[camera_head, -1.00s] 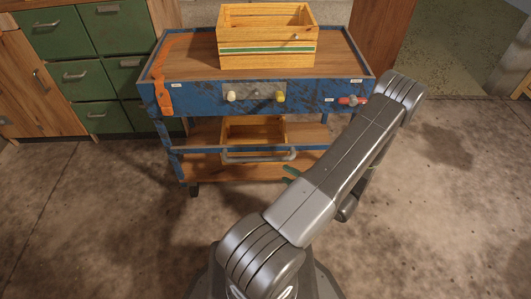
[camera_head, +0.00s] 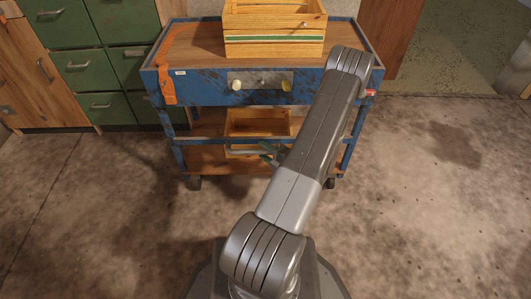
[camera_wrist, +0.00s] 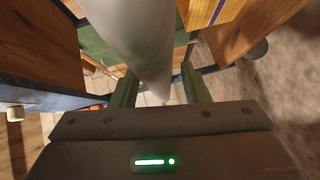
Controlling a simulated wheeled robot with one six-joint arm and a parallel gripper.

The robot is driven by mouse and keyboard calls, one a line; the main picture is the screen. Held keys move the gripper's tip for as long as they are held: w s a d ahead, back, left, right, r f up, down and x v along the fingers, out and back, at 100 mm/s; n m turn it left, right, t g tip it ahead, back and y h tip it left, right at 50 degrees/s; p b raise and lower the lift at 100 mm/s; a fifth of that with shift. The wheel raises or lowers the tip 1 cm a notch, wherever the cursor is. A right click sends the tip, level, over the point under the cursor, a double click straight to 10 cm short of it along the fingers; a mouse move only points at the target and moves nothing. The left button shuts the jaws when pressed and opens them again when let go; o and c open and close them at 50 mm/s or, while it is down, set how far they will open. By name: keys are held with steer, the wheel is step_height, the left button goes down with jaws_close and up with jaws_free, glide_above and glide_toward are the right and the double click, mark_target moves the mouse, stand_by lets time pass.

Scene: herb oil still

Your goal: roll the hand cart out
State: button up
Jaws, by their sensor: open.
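The hand cart is blue-framed with a wooden top (camera_head: 190,45) and lower shelves, and stands upright on small wheels in the head view.
A wooden crate (camera_head: 275,32) stands on the cart top, and another wooden box (camera_head: 257,122) sits on a lower shelf. An orange strip (camera_head: 165,75) hangs over the cart's left front. Green drawers (camera_head: 62,72) stand behind left. Concrete floor (camera_head: 430,190) is clear at the right.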

jaws_close()
steer(key=shift+s+a, duration=0.1)
steer(key=shift+s, duration=2.35)
jaws_free()
steer(key=p+v, duration=0.3)
steer(key=v, duration=1.1)
